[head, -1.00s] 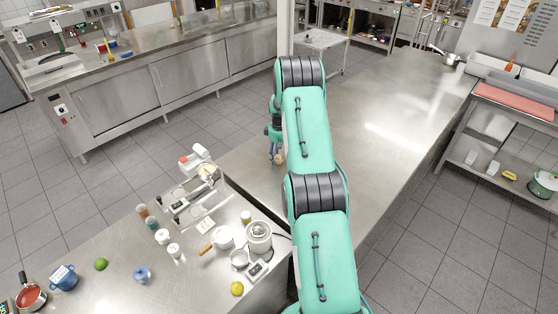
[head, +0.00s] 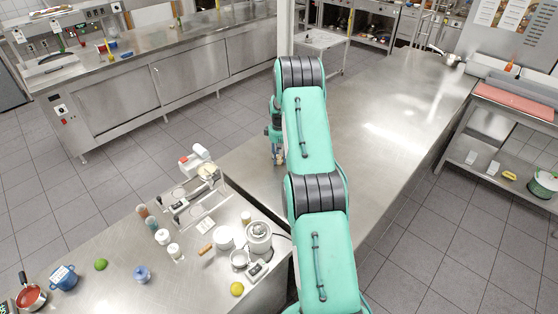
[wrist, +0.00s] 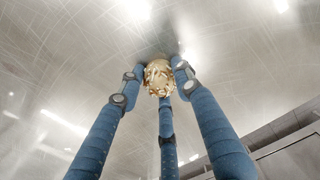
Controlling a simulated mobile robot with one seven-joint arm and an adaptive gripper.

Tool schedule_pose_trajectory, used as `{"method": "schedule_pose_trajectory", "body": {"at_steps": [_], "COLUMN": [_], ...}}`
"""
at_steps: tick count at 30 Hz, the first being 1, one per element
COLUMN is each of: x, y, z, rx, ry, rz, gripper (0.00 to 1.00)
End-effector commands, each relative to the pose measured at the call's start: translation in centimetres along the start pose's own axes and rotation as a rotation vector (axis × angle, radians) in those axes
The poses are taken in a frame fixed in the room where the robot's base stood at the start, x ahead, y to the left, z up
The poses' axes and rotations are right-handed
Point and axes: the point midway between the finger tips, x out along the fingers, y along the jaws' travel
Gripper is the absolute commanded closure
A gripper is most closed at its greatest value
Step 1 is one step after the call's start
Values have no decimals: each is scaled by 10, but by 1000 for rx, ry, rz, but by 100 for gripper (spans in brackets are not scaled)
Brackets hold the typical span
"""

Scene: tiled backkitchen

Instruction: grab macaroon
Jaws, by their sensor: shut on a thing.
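The macaroon (wrist: 159,77) is a small rounded golden-brown lump with pale flecks, in the upper middle of the wrist view. My gripper (head: 278,156) has blue segmented fingers and is shut on the macaroon. In the wrist view the fingertips close in on it from the left, right and below. In the head view my gripper is low over the steel counter, left of my green arm. The macaroon is mostly hidden by the fingers there, and I cannot tell whether it still touches the counter.
The long steel counter (head: 375,120) is bare to the right of and beyond my arm. Tiled floor lies left of the counter.

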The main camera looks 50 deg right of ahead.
Motion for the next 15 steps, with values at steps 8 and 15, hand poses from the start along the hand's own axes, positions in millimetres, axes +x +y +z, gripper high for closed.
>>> {"method": "schedule_pose_trajectory", "body": {"at_steps": [8, 15], "x": [-2, -16], "y": [0, 0], "z": [0, -1], "rx": [0, 0], "ry": [0, 2], "rz": [0, 1], "gripper": [84, 84]}}
